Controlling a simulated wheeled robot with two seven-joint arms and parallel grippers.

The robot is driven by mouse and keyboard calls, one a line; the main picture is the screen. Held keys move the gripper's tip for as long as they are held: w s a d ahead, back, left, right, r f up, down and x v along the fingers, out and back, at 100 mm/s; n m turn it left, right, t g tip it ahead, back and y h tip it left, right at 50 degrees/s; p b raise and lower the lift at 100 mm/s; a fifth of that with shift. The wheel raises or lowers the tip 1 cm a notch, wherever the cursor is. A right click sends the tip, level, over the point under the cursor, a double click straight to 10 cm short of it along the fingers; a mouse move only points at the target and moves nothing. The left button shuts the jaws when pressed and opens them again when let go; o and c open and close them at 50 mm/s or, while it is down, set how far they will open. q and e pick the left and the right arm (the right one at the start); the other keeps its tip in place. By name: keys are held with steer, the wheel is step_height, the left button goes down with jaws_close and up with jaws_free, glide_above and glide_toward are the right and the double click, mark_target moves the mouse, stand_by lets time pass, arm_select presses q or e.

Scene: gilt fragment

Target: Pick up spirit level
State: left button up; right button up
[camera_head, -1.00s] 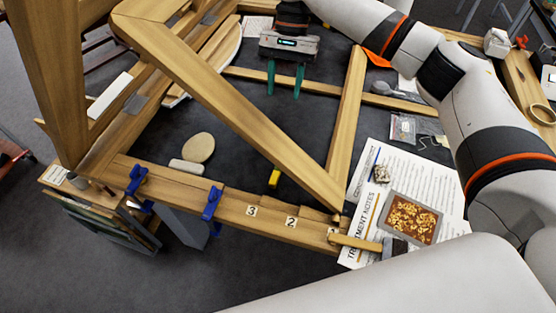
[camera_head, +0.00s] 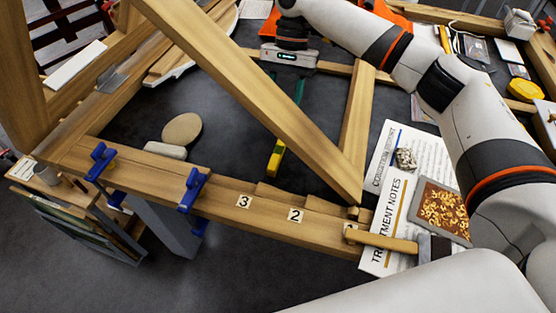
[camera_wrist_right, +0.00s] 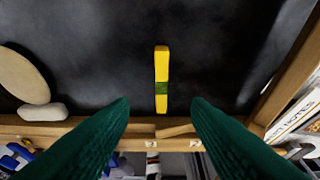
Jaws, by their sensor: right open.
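The spirit level (camera_head: 276,158) is a small yellow bar with a green middle, lying on the dark surface inside the wooden frame, just behind its front rail. In the right wrist view the level (camera_wrist_right: 161,65) stands lengthwise in the picture, centred between the fingers and beyond their tips. My right gripper (camera_head: 285,92) has green fingers and is open and empty, above and behind the level in the head view. The diagonal beam partly hides the fingers there. Both fingers show apart in the right wrist view (camera_wrist_right: 160,104). My left gripper is not in view.
A diagonal wooden beam (camera_head: 240,90) crosses beside the level. The front rail (camera_head: 270,222) carries number tags and blue clamps (camera_head: 193,190). A beige disc (camera_head: 182,129) and a pale block (camera_head: 166,150) lie left of the level. Printed notes (camera_head: 405,165) lie to the right.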

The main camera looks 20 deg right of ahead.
mark_target(279, 147)
steer(key=p+x, duration=0.1)
steer(key=x, duration=1)
steer(key=shift+s+d+f, duration=0.1)
steer(key=shift+f, duration=0.05)
jaws_close()
